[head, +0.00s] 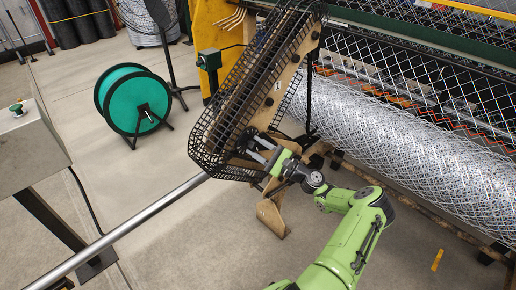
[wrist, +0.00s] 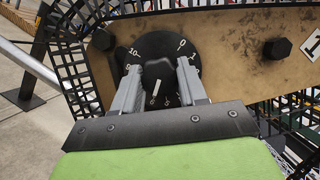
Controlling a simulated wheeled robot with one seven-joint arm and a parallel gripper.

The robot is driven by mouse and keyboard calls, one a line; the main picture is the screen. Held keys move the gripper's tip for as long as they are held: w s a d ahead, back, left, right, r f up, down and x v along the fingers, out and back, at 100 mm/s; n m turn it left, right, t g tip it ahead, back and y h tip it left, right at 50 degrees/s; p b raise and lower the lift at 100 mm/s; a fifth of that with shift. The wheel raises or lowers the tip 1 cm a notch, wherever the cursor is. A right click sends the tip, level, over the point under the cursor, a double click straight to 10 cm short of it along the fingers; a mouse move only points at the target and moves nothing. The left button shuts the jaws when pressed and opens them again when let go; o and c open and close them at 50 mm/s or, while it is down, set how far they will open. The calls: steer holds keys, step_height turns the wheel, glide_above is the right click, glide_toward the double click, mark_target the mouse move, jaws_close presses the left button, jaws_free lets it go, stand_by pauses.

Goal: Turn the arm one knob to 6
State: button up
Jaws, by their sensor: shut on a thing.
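The arm one knob (wrist: 158,72) is black and sits on a round black dial (wrist: 160,42) with white numbers, on a tan plate (wrist: 235,60). The 10 shows at the dial's upper left and the 0 at its upper right. A white line on the knob points down and slightly left in the wrist view. My gripper (wrist: 159,70) is shut on the knob, one grey finger on each side. In the head view my gripper (head: 264,152) reaches the lower end of the guarded arm.
A black mesh guard (head: 215,125) surrounds the tan arm, close to my gripper. A large wire mesh roll (head: 420,150) lies to the right. A green reel (head: 133,103) and a grey rail (head: 145,215) are to the left. The floor between is clear.

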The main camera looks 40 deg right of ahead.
steer(key=o, duration=1)
steer(key=shift+o, duration=0.2)
steer(key=v, duration=1.5)
steer(key=shift+s, duration=0.35)
steer(key=shift+d, duration=0.1)
